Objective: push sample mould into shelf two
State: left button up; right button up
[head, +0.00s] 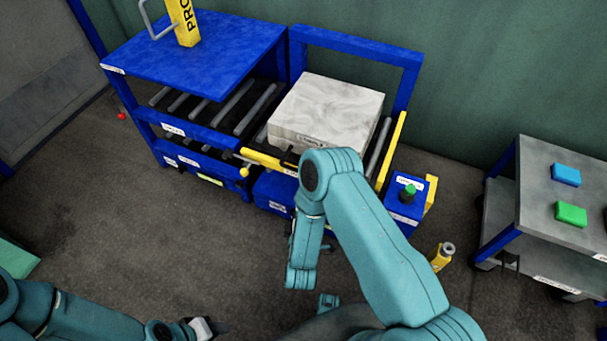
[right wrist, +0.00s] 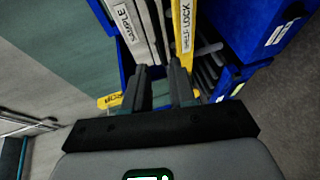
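The sample mould (head: 335,105), a pale marbled block, rests on a roller bed at the right of the blue shelf unit (head: 200,50). In the right wrist view the mould shows edge-on with a "SAMPLE" label (right wrist: 125,22). A yellow "SHELF LOCK" bar (right wrist: 186,32) is beside it. My right gripper (right wrist: 160,70) points towards the mould with its two fingers apart and nothing visible between them; my arm hides it in the head view. My left gripper (head: 200,327) is low at the bottom edge, away from the shelves, its fingers unclear. Shelf labels are too small to read.
The unit has roller shelves (head: 230,110) at left of the mould. A yellow side rail (head: 391,150) runs along the bed's right. A blue box with a green knob (head: 408,192) stands beside it. A grey table (head: 560,180) is at right.

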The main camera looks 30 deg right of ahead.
jog(key=b+x, duration=0.3)
jog(key=x, duration=1.1)
jog(key=shift+f+b, duration=0.1)
jog(key=shift+b, duration=0.2)
jog(key=shift+w+d, duration=0.35)
jog(key=shift+w, duration=0.3)
grip_shut()
